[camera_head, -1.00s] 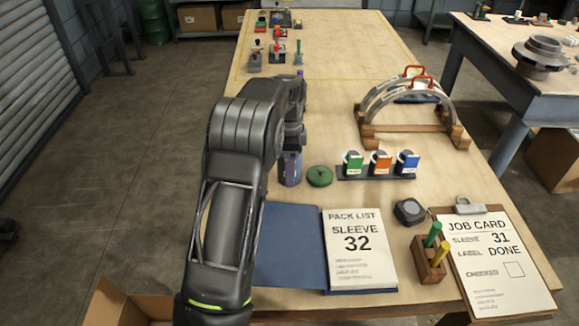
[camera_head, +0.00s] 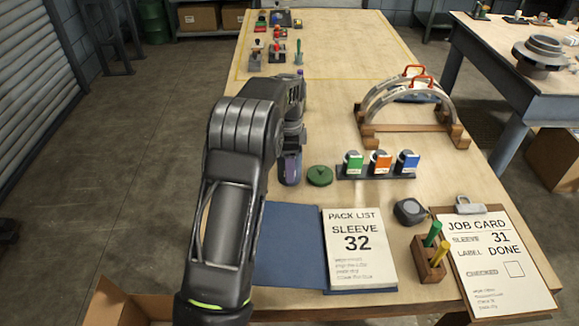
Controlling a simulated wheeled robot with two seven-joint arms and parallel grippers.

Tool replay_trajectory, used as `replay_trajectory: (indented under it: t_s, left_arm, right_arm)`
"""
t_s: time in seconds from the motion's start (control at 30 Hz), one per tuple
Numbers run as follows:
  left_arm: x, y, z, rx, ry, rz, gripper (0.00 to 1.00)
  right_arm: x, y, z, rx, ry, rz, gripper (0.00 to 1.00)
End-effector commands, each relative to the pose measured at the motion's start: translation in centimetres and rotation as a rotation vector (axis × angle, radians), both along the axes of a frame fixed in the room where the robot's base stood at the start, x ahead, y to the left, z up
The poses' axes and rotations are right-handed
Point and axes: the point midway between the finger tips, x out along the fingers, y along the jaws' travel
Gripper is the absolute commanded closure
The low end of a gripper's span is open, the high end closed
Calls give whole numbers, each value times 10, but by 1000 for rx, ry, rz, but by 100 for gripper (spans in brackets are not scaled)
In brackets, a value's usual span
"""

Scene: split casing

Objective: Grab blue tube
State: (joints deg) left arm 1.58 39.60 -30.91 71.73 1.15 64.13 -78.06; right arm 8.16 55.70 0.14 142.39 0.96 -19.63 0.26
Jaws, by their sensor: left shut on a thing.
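My left gripper (camera_head: 290,150) points down over the middle of the table, left of the round green lid. It is shut on a bluish-purple tube (camera_head: 290,173), which stands upright below it. The upper part of the tube is hidden by the gripper and arm, and I cannot tell whether its base touches the table. My right gripper is out of view.
A green lid (camera_head: 320,176) lies just right of the tube. A rack (camera_head: 376,176) holds green, orange and blue-labelled containers. A blue folder (camera_head: 285,245) with a pack list, a pen block (camera_head: 428,262) and a job card (camera_head: 495,262) lie nearer. An arched casing (camera_head: 410,100) stands behind.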

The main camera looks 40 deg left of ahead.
Motion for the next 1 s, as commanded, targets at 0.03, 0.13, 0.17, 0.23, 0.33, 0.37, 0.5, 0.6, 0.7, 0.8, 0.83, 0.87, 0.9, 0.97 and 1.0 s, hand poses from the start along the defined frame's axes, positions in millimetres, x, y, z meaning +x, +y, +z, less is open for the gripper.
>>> replay_trajectory:
  t_s: [0.03, 0.13, 0.17, 0.23, 0.33, 0.37, 0.5, 0.6, 0.7, 0.8, 0.83, 0.87, 0.9, 0.97, 1.0]
  left_arm:
    - [0, 0, 0, 0, 0, 0, 79]
    - [0, 0, 0, 0, 0, 0, 80]
    - [0, 0, 0, 0, 0, 0, 80]
    - [0, 0, 0, 0, 0, 0, 80]
    - [0, 0, 2, 0, -1, 0, 80]
    - [1, 0, 4, 0, -2, 0, 80]
    - [1, 0, 18, 1, -5, -1, 80]
    - [1, 1, 36, 1, -6, 1, 80]
    - [1, 1, 56, 1, -5, 0, 80]
    - [1, 1, 75, 2, -4, 0, 80]
    - [1, 1, 81, 2, -4, 0, 80]
    - [1, 1, 86, 2, -2, 0, 80]
    - [1, 1, 91, 2, -2, 0, 80]
    - [0, 0, 97, 1, -2, 0, 80]
    - [0, 0, 99, 1, -1, 0, 80]
  right_arm:
    - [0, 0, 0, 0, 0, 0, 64]
    - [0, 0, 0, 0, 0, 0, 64]
    - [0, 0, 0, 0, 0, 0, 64]
    - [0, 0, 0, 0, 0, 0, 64]
    - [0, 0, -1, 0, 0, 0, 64]
    - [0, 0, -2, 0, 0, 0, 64]
    - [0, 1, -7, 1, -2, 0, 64]
    - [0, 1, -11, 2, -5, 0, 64]
    - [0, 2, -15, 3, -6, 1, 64]
    - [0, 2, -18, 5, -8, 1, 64]
    - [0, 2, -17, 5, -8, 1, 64]
    - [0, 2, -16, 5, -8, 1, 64]
    - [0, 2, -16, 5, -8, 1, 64]
    - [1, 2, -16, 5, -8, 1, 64]
    - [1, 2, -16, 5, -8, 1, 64]
